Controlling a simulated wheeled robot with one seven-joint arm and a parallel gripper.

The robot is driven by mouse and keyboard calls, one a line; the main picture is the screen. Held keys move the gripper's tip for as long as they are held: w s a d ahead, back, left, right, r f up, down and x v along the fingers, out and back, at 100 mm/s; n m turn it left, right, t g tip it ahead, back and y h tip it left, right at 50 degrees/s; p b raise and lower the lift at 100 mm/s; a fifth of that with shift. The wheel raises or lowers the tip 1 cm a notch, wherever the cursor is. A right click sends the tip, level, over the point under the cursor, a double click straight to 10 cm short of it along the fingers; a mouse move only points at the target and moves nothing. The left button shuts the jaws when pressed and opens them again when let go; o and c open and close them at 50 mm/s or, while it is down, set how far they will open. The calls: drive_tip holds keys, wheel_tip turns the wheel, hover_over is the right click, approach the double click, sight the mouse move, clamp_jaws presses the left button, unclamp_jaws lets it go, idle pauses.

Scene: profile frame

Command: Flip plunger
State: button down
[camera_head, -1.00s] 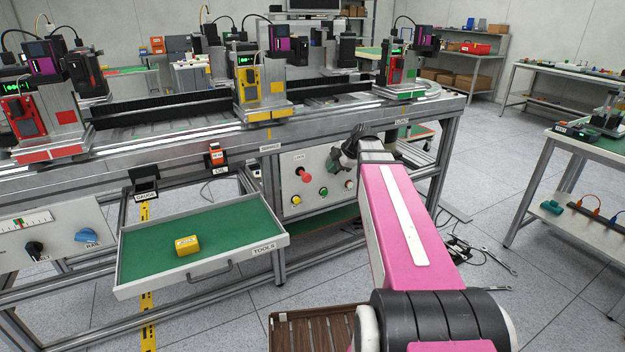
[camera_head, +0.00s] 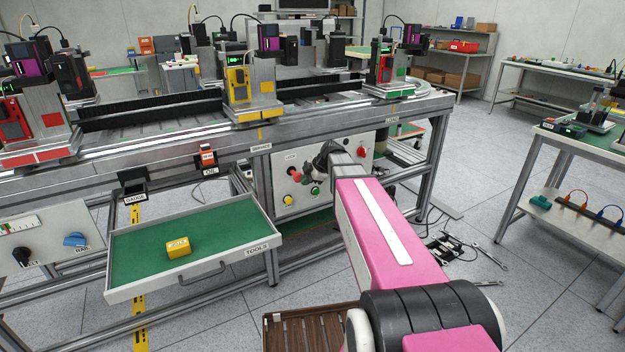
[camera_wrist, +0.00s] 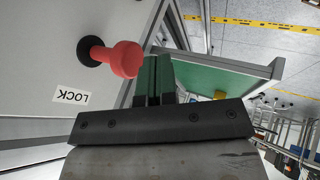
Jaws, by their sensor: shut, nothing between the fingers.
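The red plunger (camera_wrist: 115,56) sticks out of a light panel beside a LOCK label (camera_wrist: 72,96). It has a round head on a narrower neck and a black base. In the head view the plunger (camera_head: 296,174) shows at the left of the control panel, close to my gripper (camera_head: 311,172). In the wrist view my gripper (camera_wrist: 154,80) is shut and empty, its dark fingers just right of the plunger's head. I cannot tell whether they touch it.
The panel also has a yellow button (camera_head: 288,200), a green button (camera_head: 315,190) and a red button (camera_head: 362,152). Left of it, an open green-lined drawer (camera_head: 130,262) holds a yellow block (camera_head: 179,247). The bench's rail (camera_head: 220,146) runs above the panel.

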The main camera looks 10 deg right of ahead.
sight(297, 176)
drive_tip(key=shift+w+a, duration=0.35)
drive_tip(key=shift+w, duration=0.55)
drive_tip(key=w, duration=0.1)
drive_tip(key=w+a, duration=0.1)
drive_tip(key=w, duration=0.1)
drive_tip(key=shift+w+a, duration=0.1)
drive_tip(key=shift+w, duration=0.2)
drive_tip(key=shift+s, duration=0.1)
